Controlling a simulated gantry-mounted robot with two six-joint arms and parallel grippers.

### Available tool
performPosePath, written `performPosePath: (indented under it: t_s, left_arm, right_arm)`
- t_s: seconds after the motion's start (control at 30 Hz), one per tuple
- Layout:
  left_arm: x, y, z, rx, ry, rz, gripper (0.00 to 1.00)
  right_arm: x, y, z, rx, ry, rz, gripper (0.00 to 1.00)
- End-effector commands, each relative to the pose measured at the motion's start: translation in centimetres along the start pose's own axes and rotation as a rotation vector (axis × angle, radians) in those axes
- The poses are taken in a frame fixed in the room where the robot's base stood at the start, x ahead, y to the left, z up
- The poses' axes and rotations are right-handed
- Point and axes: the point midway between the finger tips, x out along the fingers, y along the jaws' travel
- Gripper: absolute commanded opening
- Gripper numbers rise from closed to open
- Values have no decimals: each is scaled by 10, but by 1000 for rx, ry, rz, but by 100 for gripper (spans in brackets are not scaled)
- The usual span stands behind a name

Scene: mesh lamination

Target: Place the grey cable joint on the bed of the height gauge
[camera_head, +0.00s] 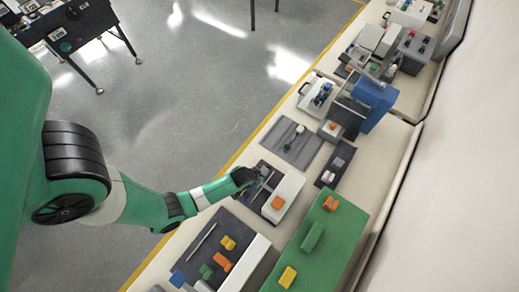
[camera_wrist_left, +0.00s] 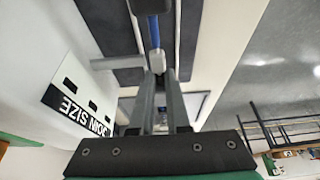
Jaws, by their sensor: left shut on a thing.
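My left gripper (camera_head: 262,180) reaches in from the left in the head view, over the dark panel beside a white box with an orange block. In the left wrist view the gripper's fingers (camera_wrist_left: 158,80) are shut on a small grey piece (camera_wrist_left: 157,60), apparently the grey cable joint. A blue rod (camera_wrist_left: 153,29) shows just beyond it, over a dark surface. I cannot tell whether the piece touches that surface. In the head view the fingers hide the piece. A grey plate with a small upright tool (camera_head: 291,143) lies farther along the bench; I cannot tell whether it is the height gauge. My right gripper is not in view.
The white box (camera_head: 287,193) stands close to the gripper; lettering shows on its face in the left wrist view (camera_wrist_left: 75,85). A green board (camera_head: 318,240) and a dark tray with coloured blocks (camera_head: 205,255) lie nearer. A blue machine (camera_head: 375,103) stands farther along the bench.

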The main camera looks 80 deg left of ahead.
Motion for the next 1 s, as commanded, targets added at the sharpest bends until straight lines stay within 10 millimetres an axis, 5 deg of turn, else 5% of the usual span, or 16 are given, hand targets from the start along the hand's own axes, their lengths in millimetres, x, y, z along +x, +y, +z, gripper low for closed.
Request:
performPosePath:
  t_s: [0.2, 0.43, 0.8, 0.83, 0.9, 1.0]
  left_arm:
    - [9, 0, -3, -1, 1, 0, 0]
    - [45, -1, 5, 0, -1, -1, 0]
    - [49, -1, 6, 0, 1, 0, 0]
    - [49, -1, 7, 0, 0, 0, 16]
    - [48, -1, 6, 0, 0, 0, 27]
    - [48, -1, 6, 0, 0, 0, 27]
  right_arm:
    - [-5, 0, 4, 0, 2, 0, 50]
    - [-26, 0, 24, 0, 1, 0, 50]
    - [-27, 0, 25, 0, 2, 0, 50]
    - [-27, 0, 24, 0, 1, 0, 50]
    - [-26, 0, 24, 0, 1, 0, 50]
    - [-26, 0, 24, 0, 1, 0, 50]
